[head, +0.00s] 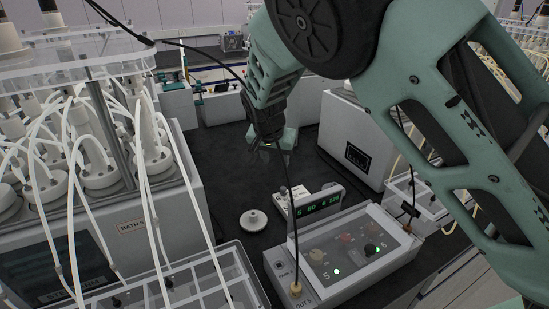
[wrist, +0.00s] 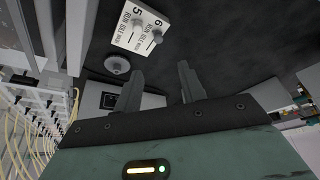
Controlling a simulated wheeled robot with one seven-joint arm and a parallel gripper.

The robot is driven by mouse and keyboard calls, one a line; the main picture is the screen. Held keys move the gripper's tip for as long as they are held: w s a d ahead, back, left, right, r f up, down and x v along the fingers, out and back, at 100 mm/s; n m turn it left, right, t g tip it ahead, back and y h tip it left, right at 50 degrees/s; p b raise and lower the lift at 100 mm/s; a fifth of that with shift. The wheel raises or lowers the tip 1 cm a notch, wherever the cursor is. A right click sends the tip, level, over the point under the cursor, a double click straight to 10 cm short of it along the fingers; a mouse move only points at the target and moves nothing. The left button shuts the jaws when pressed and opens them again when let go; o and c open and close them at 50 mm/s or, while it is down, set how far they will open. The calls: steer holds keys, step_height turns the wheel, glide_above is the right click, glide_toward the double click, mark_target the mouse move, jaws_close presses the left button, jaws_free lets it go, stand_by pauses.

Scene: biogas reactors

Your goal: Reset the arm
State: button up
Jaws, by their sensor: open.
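My gripper (head: 272,145) hangs from my green arm over the dark bench top in the head view, its fingers hard to make out there. In the wrist view, the two grey fingers of my gripper (wrist: 160,85) stand apart with nothing between them. The gripper is above and behind the control box, clear of it.
A control box (head: 375,268) with green lights and a small green-digit display (head: 320,205) stand below the gripper. A white round piece (head: 253,220) lies on the black bench top (head: 225,155). Left is a bath (head: 135,225) with many tubes; right, a white box (head: 352,125).

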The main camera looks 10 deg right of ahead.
steer(key=shift+v, duration=1)
steer(key=s+r+n+g+y, duration=0.1)
steer(key=s+n, duration=0.6)
steer(key=s, duration=1.2)
steer(key=s+d+r+n+g+y, duration=0.1)
steer(key=s+r+n, duration=0.3)
steer(key=s, duration=1.5)
steer(key=n+g, duration=0.1)
steer(key=n, duration=0.1)
steer(key=shift+d+n+g+y, duration=0.2)
steer(key=shift+n+g+y, duration=0.2)
steer(key=shift+w, duration=0.1)
